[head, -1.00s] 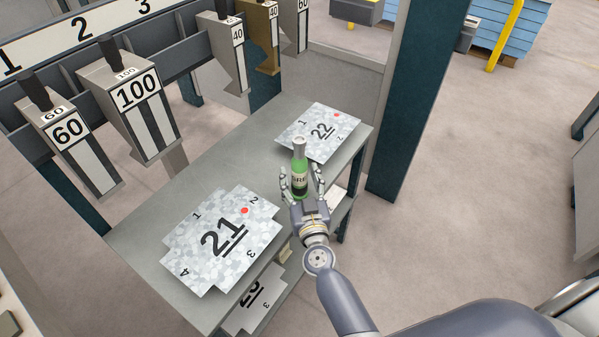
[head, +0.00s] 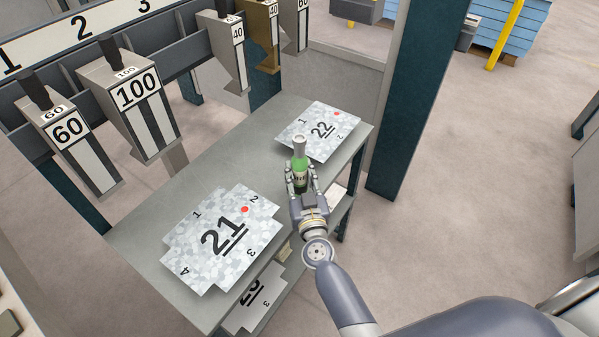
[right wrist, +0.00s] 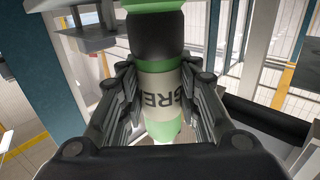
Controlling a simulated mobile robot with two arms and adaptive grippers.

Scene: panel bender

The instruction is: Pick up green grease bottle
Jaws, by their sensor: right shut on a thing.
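My right gripper (head: 301,183) is shut on the bottle's lower body from the front. My left gripper is not in view.
The table (head: 150,222) carries sheet 21 (head: 200,254) at the left and sheet 22 (head: 300,128) behind the bottle. A lower shelf holds another sheet (head: 262,302). Hanging tools marked 60 and 100 (head: 138,95) line the rack at left. A dark teal post (head: 408,100) stands right.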

